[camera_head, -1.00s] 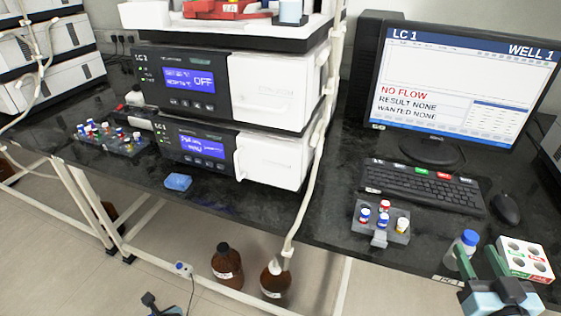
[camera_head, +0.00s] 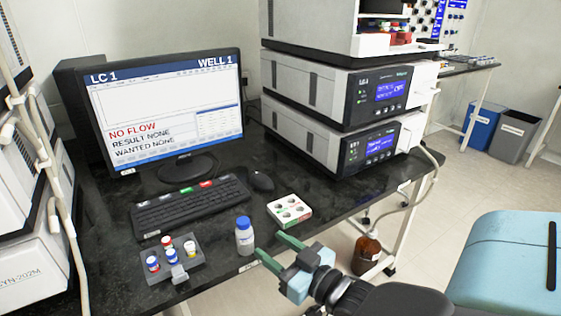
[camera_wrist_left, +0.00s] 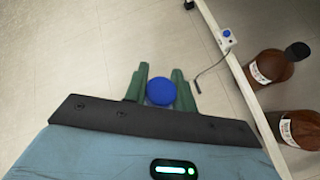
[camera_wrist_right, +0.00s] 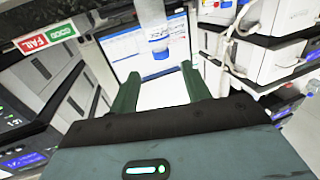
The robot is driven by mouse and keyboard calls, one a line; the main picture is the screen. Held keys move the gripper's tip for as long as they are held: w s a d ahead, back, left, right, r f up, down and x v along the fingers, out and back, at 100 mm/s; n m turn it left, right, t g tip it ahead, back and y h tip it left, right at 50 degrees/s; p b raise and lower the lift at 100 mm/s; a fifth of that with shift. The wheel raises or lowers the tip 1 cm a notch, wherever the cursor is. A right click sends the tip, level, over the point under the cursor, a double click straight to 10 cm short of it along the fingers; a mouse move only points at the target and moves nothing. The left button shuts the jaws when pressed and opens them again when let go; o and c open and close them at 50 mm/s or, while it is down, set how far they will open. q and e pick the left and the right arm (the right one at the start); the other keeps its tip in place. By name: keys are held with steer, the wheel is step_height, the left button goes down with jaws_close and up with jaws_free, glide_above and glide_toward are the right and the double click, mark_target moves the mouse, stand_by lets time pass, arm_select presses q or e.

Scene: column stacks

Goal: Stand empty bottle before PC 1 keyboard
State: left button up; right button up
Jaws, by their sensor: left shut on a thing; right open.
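A small whitish bottle with a blue cap (camera_head: 245,237) stands upright on the black bench, near its front edge and right of the keyboard's near side. Whether it is empty is unclear. The black PC keyboard (camera_head: 190,205) lies before the LC 1 monitor (camera_head: 170,110). My right gripper (camera_head: 268,245) is open, its green fingertips just right of the bottle; the right wrist view shows the bottle (camera_wrist_right: 152,14) beyond the open fingers. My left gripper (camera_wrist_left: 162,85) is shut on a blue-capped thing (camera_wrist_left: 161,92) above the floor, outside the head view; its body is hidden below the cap.
A grey vial rack (camera_head: 185,272) stands left of the bottle, a white rack with round holes (camera_head: 289,211) to its right. The mouse (camera_head: 261,181) lies beside the keyboard. Instrument stacks (camera_head: 330,90) flank the monitor. Brown bottles (camera_wrist_left: 268,68) stand on the floor.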

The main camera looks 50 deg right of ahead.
steer(key=s+a+f+g, duration=0.3)
steer(key=s+f, duration=0.4)
steer(key=f, duration=0.3)
steer(key=s+a+f+g, duration=0.3)
steer(key=s+f, duration=0.3)
steer(key=f, duration=0.4)
steer(key=s+a+f+g, duration=0.2)
steer(key=s+f, duration=0.1)
steer(key=s, duration=0.3)
steer(key=s+a+f+n+g+y, duration=0.1)
steer(key=s+a+f, duration=0.1)
steer(key=s, duration=0.5)
steer(key=s+a+f+g, duration=0.2)
steer(key=s+f, duration=0.3)
steer(key=s, duration=0.2)
steer(key=shift+a+n+g+y, duration=0.3)
steer(key=shift+w, duration=0.1)
